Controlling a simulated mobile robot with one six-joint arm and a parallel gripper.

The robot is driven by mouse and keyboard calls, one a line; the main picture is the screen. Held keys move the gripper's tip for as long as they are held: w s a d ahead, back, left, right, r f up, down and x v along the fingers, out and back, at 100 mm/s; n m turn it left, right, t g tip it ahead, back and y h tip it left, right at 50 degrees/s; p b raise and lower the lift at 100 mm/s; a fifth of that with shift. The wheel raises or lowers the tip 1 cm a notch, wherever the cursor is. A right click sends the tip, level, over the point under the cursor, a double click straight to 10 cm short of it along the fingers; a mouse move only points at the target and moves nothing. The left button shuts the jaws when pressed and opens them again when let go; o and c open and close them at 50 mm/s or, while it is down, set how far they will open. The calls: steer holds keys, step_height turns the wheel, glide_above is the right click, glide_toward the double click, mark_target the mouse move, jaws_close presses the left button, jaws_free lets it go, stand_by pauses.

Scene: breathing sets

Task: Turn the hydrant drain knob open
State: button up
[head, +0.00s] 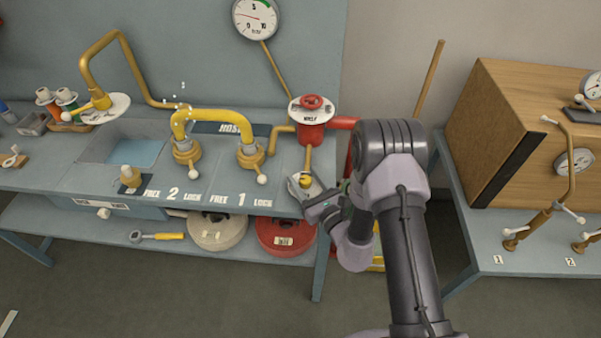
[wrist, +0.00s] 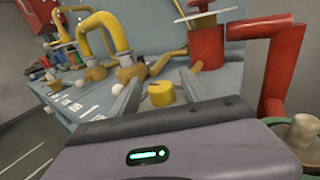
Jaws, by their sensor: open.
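The red hydrant (head: 311,131) stands at the right end of the grey-blue bench, with a red handwheel (head: 312,102) above a white disc. A small yellow knob (head: 306,181) sits low at the bench's front right corner, below the hydrant; I take it for the drain knob. My gripper (head: 307,189) is at this knob, its jaws open. In the wrist view the yellow knob (wrist: 161,94) lies between the two grey fingers (wrist: 162,78), with a gap visible on each side. The knob's lower part is hidden behind the gripper body.
Yellow hose pipes (head: 213,118) and white-tipped levers stand left along the bench. A red pipe (wrist: 285,60) runs right from the hydrant and down, close to my gripper's right side. A wooden cabinet (head: 505,130) stands on a separate table at right. Hose reels (head: 285,235) lie below.

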steer(key=shift+x, duration=1.35)
jaws_close()
